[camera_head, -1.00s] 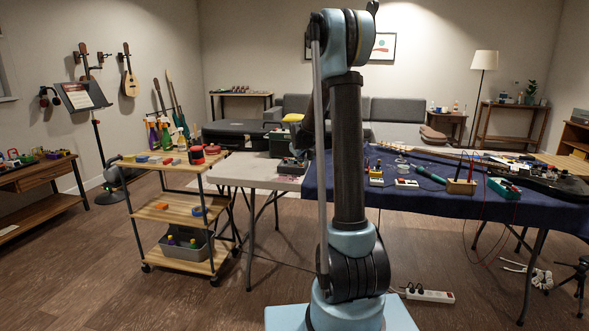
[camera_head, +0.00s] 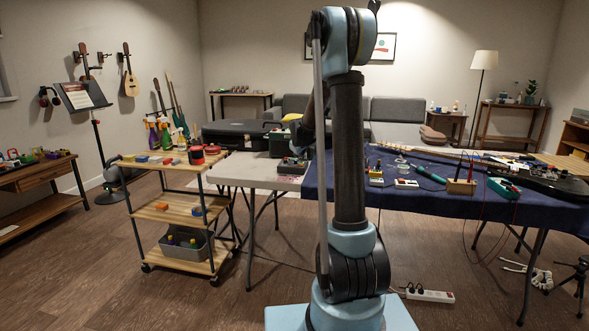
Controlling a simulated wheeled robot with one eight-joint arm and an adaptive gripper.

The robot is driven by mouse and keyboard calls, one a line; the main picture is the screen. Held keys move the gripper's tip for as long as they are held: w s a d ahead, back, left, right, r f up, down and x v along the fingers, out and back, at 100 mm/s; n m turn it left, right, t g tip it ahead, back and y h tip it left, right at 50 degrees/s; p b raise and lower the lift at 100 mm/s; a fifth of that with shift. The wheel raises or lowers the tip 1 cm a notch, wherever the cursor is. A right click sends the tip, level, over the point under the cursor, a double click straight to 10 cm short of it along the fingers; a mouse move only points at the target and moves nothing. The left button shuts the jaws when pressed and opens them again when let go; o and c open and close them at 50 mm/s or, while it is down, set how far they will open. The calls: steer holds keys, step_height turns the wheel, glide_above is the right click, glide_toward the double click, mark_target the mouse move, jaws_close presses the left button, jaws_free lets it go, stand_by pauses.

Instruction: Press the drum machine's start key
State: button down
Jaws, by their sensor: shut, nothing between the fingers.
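A small dark box with coloured keys (camera_head: 291,167), which looks like the drum machine, sits on the light grey table (camera_head: 237,176) near the blue cloth's left edge. Its start key is too small to make out. My upright arm stands in the middle of the view. My dark forearm reaches down behind it, and my gripper (camera_head: 299,146) shows as a dark shape just above the box. It is shut and looks empty. The fingertips are too dark to tell whether they touch the box, and my arm hides the area to the right.
The blue-covered table (camera_head: 440,208) holds a small white-and-red box (camera_head: 406,183), a wooden block with probes (camera_head: 461,186), a teal meter (camera_head: 503,187) and a guitar. A wooden cart (camera_head: 178,208) stands at left. A black case (camera_head: 238,132) lies behind. A power strip (camera_head: 428,295) is on the floor.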

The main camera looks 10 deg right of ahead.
steer(key=shift+r, duration=0.15)
steer(key=shift+r, duration=2.9)
steer(key=s+d+f+m+g, duration=0.15)
steer(key=s+m+g, duration=0.25)
steer(key=s, duration=2.6)
steer(key=s+f+m+g, duration=0.1)
steer(key=s+f, duration=0.3)
steer(key=s, duration=0.5)
steer(key=s+f+m+g, duration=0.1)
steer(key=s+f, duration=0.3)
steer(key=s, duration=0.4)
steer(key=s+f+m+g+y, duration=0.1)
steer(key=s+f, duration=0.3)
steer(key=s, duration=0.5)
steer(key=shift+s+d+f+m, duration=0.15)
steer(key=shift+s+m, duration=0.15)
